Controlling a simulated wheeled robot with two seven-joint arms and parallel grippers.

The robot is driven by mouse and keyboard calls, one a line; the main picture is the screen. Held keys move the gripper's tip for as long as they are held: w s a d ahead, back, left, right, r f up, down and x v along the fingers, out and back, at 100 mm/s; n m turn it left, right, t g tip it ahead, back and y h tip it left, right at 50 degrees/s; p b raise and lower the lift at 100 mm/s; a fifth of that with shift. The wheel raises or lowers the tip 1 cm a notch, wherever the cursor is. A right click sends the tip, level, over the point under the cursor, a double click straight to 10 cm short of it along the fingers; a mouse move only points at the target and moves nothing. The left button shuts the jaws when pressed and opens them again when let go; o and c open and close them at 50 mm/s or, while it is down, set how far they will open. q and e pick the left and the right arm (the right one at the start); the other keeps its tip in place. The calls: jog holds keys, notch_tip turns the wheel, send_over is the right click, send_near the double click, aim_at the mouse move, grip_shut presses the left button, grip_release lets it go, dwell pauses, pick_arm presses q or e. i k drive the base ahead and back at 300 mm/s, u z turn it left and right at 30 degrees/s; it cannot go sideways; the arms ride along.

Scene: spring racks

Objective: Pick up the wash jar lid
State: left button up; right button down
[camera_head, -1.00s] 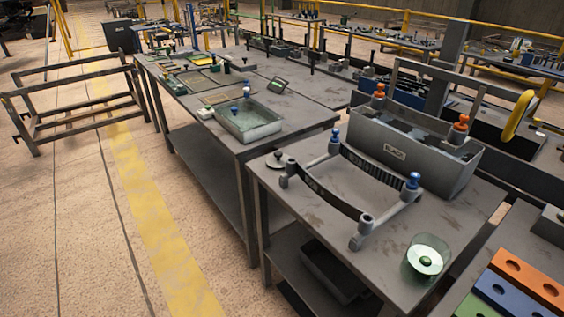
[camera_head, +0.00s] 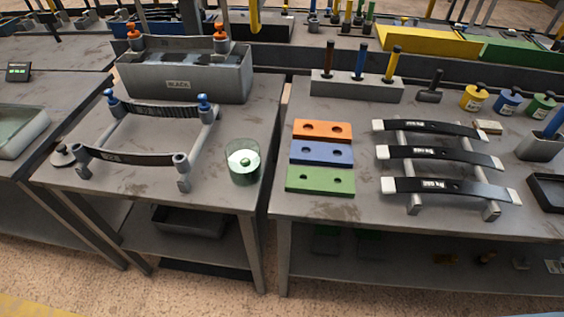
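A clear, greenish glass jar (camera_head: 243,161) stands upright near the front right corner of the left-hand grey table. It appears open at the top, with a small pale and green round piece inside. A small grey disc with a dark knob (camera_head: 62,154), which looks like a lid, lies at that table's front left corner, beside the spring rack. The frames do not show for certain that it is the wash jar lid. Neither of my grippers is in view.
The spring rack (camera_head: 183,160) with blue knobs stands between disc and jar. Behind it is a grey bin (camera_head: 180,84) marked BLACK. The right table (camera_head: 330,208) bears orange, blue and green blocks (camera_head: 320,152) and a rack of dark springs (camera_head: 440,158). A narrow gap separates the tables.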

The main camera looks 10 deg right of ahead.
aim_at(62, 156)
jog(key=z, duration=3.25)
jog(key=k, duration=1.1)
jog(key=u, duration=0.05)
